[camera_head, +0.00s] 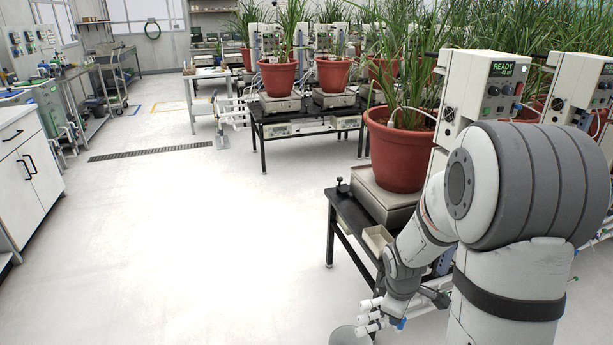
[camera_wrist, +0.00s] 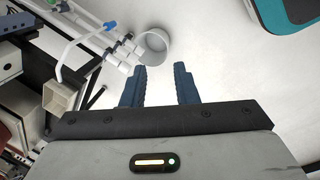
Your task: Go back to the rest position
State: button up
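My gripper (camera_wrist: 161,88) shows in the wrist view with its two dark blue fingers apart and nothing between them. It points down toward the pale floor. In the head view my arm reaches down beside the near black bench, and the fingers are hidden there. A round grey-white container (camera_wrist: 154,46) lies just beyond the fingertips in the wrist view, apart from them. White tubes (camera_wrist: 122,48) with a blue fitting run to its left.
A red pot (camera_head: 400,155) with tall grass stands on a scale on the black bench (camera_head: 345,215), close to my arm. More potted benches stand behind. The floor (camera_head: 200,240) to the left is clear.

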jog(key=s+a+r+m+p, duration=0.2)
jog(key=s+r+m+p, duration=0.1)
jog(key=r, duration=0.8)
jog(key=s+a+r+m+y+p, duration=0.1)
jog(key=s+a+r+m+p, duration=0.1)
jog(key=s+r+m+p, duration=0.2)
jog(key=s+a+r+m+p, duration=0.2)
jog(key=s+r+m+p, duration=0.2)
jog(key=r, duration=1.3)
jog(key=s+p, duration=0.3)
jog(key=s, duration=0.2)
jog(key=shift+s+a+r+t, duration=0.2)
jog(key=shift+r+t, duration=0.1)
jog(key=shift+t, duration=0.1)
jog(key=shift+d, duration=0.1)
